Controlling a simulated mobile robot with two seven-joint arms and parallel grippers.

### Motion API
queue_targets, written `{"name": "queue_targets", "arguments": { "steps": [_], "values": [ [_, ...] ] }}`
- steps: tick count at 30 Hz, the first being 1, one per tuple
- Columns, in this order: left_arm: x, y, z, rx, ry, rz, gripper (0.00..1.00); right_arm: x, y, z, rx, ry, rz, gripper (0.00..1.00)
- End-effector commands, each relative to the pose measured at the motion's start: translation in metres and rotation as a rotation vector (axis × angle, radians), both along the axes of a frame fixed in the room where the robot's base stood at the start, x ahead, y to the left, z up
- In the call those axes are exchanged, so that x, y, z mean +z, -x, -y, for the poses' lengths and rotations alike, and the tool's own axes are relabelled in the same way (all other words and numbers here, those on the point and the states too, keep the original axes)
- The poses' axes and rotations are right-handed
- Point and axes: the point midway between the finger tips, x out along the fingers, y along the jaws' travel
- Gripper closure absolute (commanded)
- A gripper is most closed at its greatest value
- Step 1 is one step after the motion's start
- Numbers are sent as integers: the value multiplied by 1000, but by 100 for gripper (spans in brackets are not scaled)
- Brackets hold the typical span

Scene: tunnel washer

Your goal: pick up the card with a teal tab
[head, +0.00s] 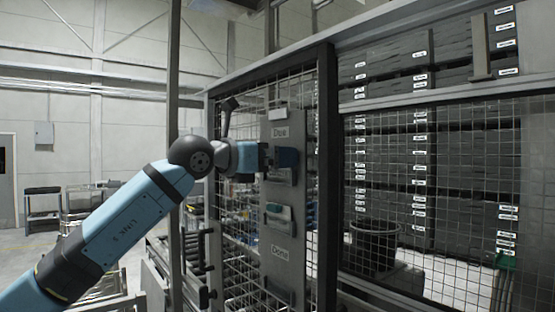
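A grey upright panel (282,240) hangs on the mesh fence, with a label reading "Due" near its top and one that seems to read "Done" lower down. A pale card with a teal tab (279,211) sits in a holder at the panel's middle. My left arm comes in from the left, and my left gripper (264,158) is at the panel's upper part, above the teal-tabbed card. A dark blue shape (287,157) is right at the gripper; whether it is held or touched is unclear. The fingertips are too small and dark to read. My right gripper is out of view.
A mesh fence with a dark post (326,180) runs behind and right of the panel. Behind it are stacked dark labelled boxes (460,150) and a dark bin (374,246). Open floor lies at the far left.

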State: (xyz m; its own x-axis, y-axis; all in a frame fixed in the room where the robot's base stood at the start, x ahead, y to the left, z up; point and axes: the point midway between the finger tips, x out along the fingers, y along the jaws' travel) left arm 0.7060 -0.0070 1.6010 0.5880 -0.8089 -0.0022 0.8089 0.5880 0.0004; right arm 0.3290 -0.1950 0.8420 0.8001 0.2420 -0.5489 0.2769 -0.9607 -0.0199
Motion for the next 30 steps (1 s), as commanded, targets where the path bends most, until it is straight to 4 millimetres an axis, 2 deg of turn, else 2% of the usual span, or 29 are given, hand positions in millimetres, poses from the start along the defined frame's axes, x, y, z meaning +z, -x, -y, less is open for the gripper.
{"name": "queue_targets", "arguments": {
  "steps": [5, 9, 10, 22, 26, 30],
  "values": [
    [-1, 0, 0, 0, 0, 0, 2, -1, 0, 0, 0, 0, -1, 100],
    [-1, 0, 0, 0, 0, 0, 34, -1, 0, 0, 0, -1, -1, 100],
    [-1, 0, 0, 0, 0, 0, 38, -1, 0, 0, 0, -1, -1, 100],
    [5, 0, 0, -1, 1, 0, 38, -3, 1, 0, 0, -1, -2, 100],
    [17, 1, 0, -1, 2, 3, 38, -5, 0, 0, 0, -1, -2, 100],
    [39, 1, 0, 0, 2, 3, 38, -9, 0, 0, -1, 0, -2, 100]
  ]
}}
